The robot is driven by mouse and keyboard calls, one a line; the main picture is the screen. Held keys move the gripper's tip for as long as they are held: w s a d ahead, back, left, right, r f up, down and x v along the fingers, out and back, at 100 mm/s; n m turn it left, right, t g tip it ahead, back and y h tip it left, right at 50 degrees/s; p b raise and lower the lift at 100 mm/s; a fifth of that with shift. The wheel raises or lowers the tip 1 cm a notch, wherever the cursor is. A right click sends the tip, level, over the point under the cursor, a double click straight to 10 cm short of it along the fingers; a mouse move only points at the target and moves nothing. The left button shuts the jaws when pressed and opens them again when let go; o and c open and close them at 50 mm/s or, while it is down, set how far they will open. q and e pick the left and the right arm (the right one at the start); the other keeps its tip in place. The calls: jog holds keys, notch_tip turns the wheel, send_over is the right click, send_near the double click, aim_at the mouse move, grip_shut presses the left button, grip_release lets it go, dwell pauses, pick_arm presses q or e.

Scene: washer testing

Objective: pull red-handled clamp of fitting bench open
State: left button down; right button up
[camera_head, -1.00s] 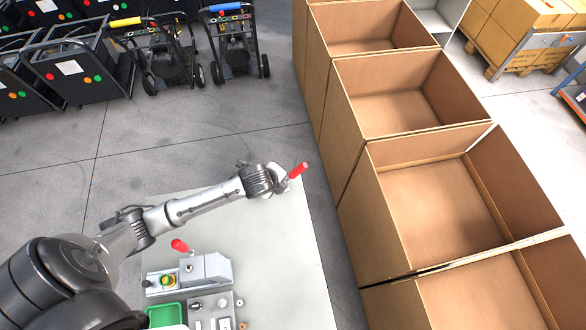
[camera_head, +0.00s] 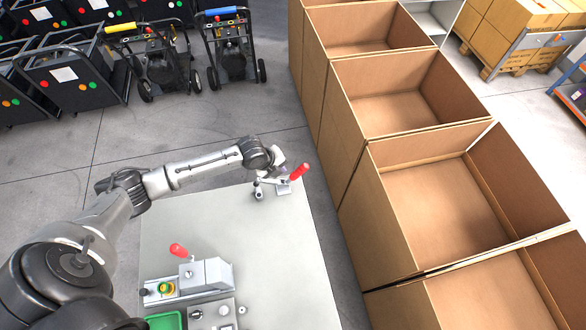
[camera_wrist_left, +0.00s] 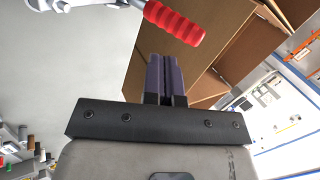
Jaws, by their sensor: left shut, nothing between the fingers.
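The clamp (camera_head: 283,188) stands near the far right corner of the pale bench top (camera_head: 220,220). Its red handle (camera_head: 300,171) leans up and to the right. My left gripper (camera_head: 279,168) is just left of and behind the handle in the head view, its fingertips small and hard to make out there. In the left wrist view the fingers (camera_wrist_left: 162,80) are shut and empty. The ribbed red handle (camera_wrist_left: 173,22) is beyond the tips, with a visible gap in the picture, and the clamp's metal part (camera_wrist_left: 62,4) is at the top left. My right gripper is not in view.
A grey device (camera_head: 205,275) with a second red lever (camera_head: 178,250) and a green tray (camera_head: 166,321) are at the bench's near side. Open cardboard boxes (camera_head: 352,215) line the right, close to the bench edge. Wheeled carts (camera_head: 232,45) stand behind. The bench's middle is clear.

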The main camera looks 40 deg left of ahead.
aim_at(297, 171)
pick_arm(q)
jog(key=x, duration=0.5)
jog(key=shift+w+d+r, duration=0.25)
jog(key=shift+w, duration=0.1)
jog(key=shift+w+d+f, duration=0.25)
jog(key=shift+w+f, duration=0.25)
jog(key=shift+w, duration=0.15)
